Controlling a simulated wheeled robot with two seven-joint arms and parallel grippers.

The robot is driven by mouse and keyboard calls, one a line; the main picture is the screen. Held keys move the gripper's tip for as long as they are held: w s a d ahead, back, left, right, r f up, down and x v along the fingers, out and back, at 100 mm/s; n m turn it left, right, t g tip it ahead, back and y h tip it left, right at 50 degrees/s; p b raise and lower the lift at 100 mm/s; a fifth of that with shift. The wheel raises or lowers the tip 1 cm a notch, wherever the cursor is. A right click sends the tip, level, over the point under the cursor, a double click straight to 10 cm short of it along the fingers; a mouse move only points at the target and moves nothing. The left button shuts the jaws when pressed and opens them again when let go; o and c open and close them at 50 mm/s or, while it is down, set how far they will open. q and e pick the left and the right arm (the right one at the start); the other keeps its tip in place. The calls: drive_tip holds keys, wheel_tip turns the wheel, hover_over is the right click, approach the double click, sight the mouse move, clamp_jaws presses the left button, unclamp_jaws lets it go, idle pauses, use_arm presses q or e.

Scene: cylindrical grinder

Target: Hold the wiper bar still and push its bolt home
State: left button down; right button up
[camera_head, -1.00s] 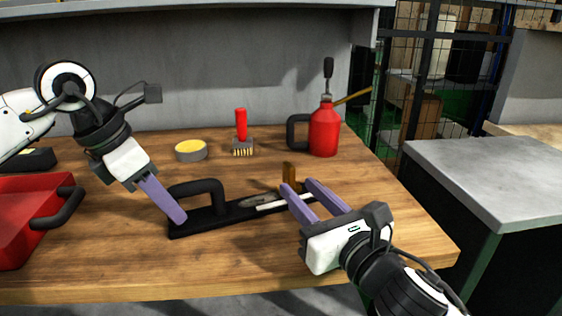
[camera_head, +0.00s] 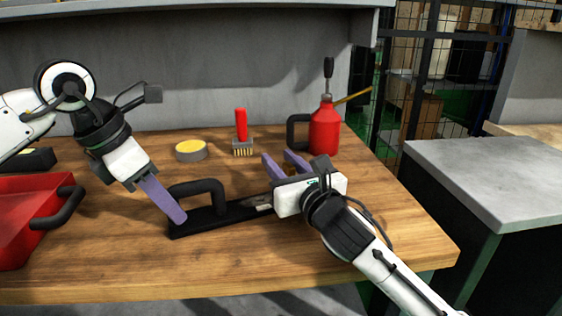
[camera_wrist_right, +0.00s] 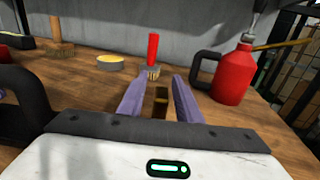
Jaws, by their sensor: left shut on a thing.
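The wiper bar (camera_head: 235,214) is a long black bar lying on the table, with an arched black handle at its left end. My left gripper (camera_head: 178,217) points down at that end and is shut on the bar near the handle. My right gripper (camera_head: 284,164) is over the bar's right part, its fingers apart. In the right wrist view, a small brown upright piece (camera_wrist_right: 161,97) stands between the fingers (camera_wrist_right: 158,98), with gaps at both sides. I cannot tell whether it is the bolt. My right gripper hides the bar's right end in the head view.
A red oil can (camera_head: 325,130) stands at the back right. A red-handled brush (camera_head: 242,135) and a round yellow-topped tin (camera_head: 191,151) stand behind the bar. A red tray (camera_head: 25,212) is at the left. The table's front is clear.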

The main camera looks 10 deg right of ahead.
clamp_jaws()
use_arm(q)
drive_tip(key=shift+a, duration=0.1)
use_arm(e)
drive_tip(key=shift+w+d, duration=0.25)
drive_tip(key=shift+d, duration=0.65)
drive_tip(key=shift+w+d, duration=0.3)
drive_tip(key=shift+d, duration=0.65)
drive_tip(key=shift+w+d, duration=0.25)
drive_tip(key=shift+d, duration=0.65)
unclamp_jaws()
drive_tip(key=shift+a, duration=0.1)
drive_tip(key=v, duration=1.2)
